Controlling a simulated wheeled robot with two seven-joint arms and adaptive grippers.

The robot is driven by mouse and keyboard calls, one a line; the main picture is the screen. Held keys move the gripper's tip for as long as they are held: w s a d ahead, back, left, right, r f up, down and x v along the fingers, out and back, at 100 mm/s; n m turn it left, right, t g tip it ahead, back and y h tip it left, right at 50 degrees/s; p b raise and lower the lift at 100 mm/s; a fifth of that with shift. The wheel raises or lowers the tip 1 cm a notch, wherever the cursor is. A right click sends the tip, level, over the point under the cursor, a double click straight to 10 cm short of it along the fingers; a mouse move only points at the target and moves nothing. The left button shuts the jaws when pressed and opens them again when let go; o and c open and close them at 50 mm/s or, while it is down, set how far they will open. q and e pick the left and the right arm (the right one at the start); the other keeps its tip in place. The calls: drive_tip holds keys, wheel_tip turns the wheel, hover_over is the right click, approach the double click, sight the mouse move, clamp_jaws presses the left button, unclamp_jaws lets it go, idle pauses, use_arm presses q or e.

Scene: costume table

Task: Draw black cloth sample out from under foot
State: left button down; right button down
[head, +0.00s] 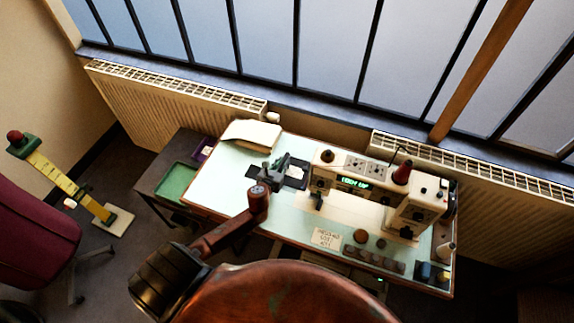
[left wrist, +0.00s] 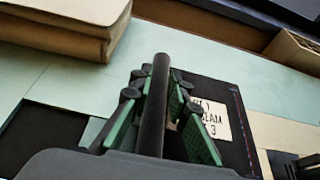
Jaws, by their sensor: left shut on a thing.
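The black cloth sample (head: 295,172) lies on the pale table left of the sewing machine (head: 385,190). It bears a white label, partly covered, and a reddish stitch line along one edge in the left wrist view (left wrist: 232,100). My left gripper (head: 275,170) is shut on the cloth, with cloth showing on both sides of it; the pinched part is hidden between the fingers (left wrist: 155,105). The machine's display (head: 353,183) seems to read "FOOT UP". The cloth appears just left of the machine's head; the foot itself is too small to make out. My right gripper is not in view.
A cream folded stack (head: 250,133) lies behind the gripper. A green tray (head: 176,182) stands on a low side table at the left. A note (head: 326,237) and several small items lie along the table's front. Radiators and a window stand behind.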

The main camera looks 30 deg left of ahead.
use_arm(q)
drive_tip(key=shift+a, duration=0.35)
drive_tip(key=c, duration=1.8)
unclamp_jaws()
drive_tip(key=shift+o, duration=0.2)
drive_tip(key=v, duration=1.2)
drive_tip(key=shift+s, duration=0.1)
